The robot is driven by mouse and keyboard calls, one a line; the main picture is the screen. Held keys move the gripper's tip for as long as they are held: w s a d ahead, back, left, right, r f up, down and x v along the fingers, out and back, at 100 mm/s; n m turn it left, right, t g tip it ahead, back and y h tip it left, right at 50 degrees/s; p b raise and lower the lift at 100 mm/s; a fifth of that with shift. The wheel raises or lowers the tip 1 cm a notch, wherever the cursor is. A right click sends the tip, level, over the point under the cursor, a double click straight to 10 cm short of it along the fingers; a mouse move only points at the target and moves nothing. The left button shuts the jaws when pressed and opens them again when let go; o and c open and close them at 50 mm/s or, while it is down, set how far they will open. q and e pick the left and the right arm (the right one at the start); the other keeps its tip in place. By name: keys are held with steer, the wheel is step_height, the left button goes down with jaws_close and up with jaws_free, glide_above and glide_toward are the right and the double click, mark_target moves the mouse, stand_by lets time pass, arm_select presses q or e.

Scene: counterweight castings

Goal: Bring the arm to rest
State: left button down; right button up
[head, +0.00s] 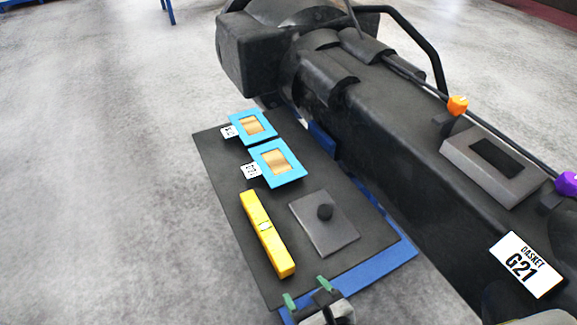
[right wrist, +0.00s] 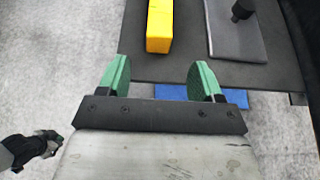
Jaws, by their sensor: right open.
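My right gripper (head: 307,292) is at the front edge of the dark mat, with its green fingertips apart. In the right wrist view my right gripper (right wrist: 161,78) is open, with nothing between its fingers. A yellow bar (head: 266,236) lies on the mat just beyond the fingers; its near end (right wrist: 158,40) shows ahead of them, apart from them.
The dark mat (head: 225,165) lies over a blue board (head: 385,262). It holds two blue-framed plates (head: 262,155) (head: 239,121) and a grey plate with a black knob (head: 325,228). A large black machine (head: 400,130) with a "GASKET G21" label (head: 525,265) stands right. Open floor lies left.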

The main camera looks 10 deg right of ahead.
steer(key=s+d+f+n+g+h, duration=0.15)
steer(key=s+d+n+g, duration=0.35)
steer(key=n, duration=1.2)
steer(key=d+n+g+h, duration=0.3)
steer(key=d+n, duration=0.5)
steer(key=n, duration=1)
step_height(320, 180, down, 25)
steer(key=g, duration=0.2)
steer(key=s+d+f+g, duration=0.1)
steer(key=s+d+f, duration=0.1)
steer(key=s+f, duration=1.4)
steer(key=shift+s+d+f, duration=0.2)
steer(key=shift+f, duration=0.25)
